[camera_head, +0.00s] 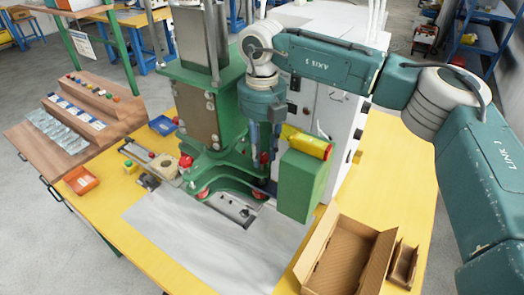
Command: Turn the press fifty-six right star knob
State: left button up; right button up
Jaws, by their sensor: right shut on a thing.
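The green press (195,95) stands on the yellow table, with a red star knob (186,161) on its left side. My right arm comes in from the right. My right gripper (264,165) points down at the press's right side. It is shut on a small red part there, which looks like the right star knob (264,157). The fingers and wrist hide most of this knob, so its angle cannot be told. My left gripper is not in view.
A green box with a yellow-and-red cylinder (307,142) stands close right of my right gripper. An open cardboard box (347,255) is at the front right. A grey plate (215,255) lies before the press. A wooden stepped rack (85,110) is at left.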

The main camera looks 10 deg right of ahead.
aim_at(262, 156)
jog(key=shift+w+r, duration=0.15)
jog(key=shift+r, duration=0.05)
jog(key=o, duration=1.1)
jog(key=shift+f, duration=0.1)
notch_tip(262, 156, up, 12)
jog(key=shift+r, duration=0.1)
